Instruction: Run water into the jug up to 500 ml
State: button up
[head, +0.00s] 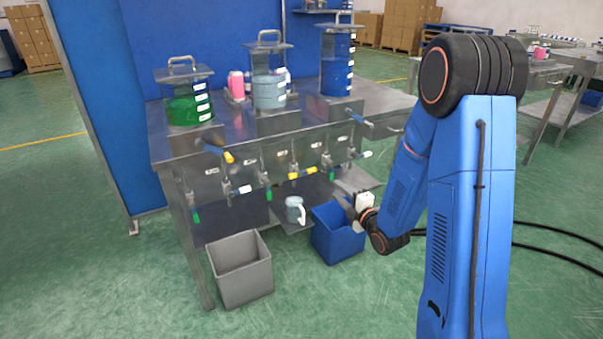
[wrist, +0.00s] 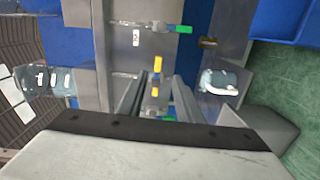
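The clear jug (head: 295,209) with a white handle stands on a low shelf under the taps; in the wrist view the jug (wrist: 219,82) lies right of the fingers. I cannot make out a water level in it. My gripper (head: 347,197) is at the bench's front, right of the jug. In the wrist view its two grey fingers (wrist: 156,100) are apart, with a yellow tap handle (wrist: 157,64) showing beyond and between them. I cannot tell whether they touch it. The middle tank (head: 269,88) holds pale, clear liquid.
A green tank (head: 189,107) and a blue tank (head: 336,75) stand either side on the steel bench (head: 230,140). Several coloured tap handles stick out along its front. A grey bin (head: 243,285) and a blue bin (head: 325,247) stand on the floor below.

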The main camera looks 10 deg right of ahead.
aim_at(312, 172)
jog(key=shift+n+y, duration=0.4)
jog(key=x, duration=1.2)
jog(key=a+x, duration=0.1)
jog(key=x, duration=0.4)
jog(key=shift+w+a, duration=0.1)
jog(key=shift+w, duration=0.15)
grip_shut()
